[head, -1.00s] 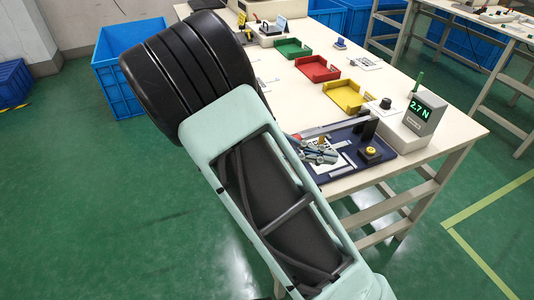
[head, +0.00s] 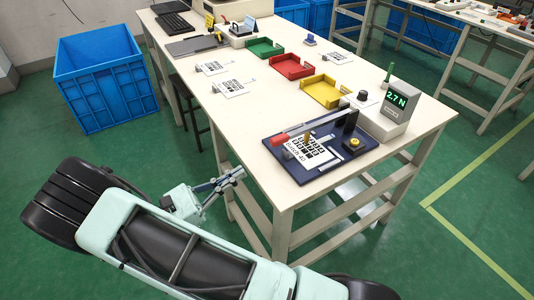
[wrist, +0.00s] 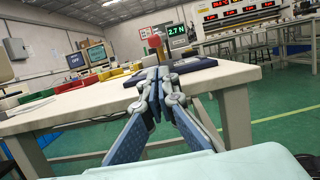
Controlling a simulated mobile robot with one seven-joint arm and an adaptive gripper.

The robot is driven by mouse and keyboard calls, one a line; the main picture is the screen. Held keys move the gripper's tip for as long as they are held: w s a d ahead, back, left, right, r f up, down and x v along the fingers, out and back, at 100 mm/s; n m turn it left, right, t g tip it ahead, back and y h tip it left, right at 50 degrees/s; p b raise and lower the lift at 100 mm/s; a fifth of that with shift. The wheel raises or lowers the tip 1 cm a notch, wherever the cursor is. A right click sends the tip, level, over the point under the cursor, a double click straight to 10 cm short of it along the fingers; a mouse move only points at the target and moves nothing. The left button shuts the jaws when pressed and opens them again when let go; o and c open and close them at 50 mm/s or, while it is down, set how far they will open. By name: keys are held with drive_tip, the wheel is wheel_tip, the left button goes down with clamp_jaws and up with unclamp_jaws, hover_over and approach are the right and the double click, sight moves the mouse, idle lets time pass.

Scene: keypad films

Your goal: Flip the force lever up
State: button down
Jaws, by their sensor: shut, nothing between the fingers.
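The force lever is a grey bar with a red handle (head: 279,139). It lies low, nearly level, over the navy base (head: 318,176), running from the black post (head: 350,122) toward the left. Beneath it is a white keypad film (head: 308,155) with black keys. The force display (head: 397,98) reads 2.7 N and also shows in the wrist view (wrist: 177,31). My gripper (head: 241,172) is shut and empty, off the table's near left edge, left of and below the lever. In the wrist view its fingertips (wrist: 159,74) partly cover the fixture.
A yellow tray (head: 326,92), a red tray (head: 292,66) and a green tray (head: 264,47) line the table behind the fixture. A yellow-topped button (head: 354,144) sits on the base. A blue crate (head: 105,82) stands on the floor at left.

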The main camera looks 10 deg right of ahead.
drive_tip(key=shift+d, duration=0.1)
drive_tip(key=b+x, duration=0.1)
drive_tip(key=x, duration=0.9)
drive_tip(key=shift+r, duration=0.1)
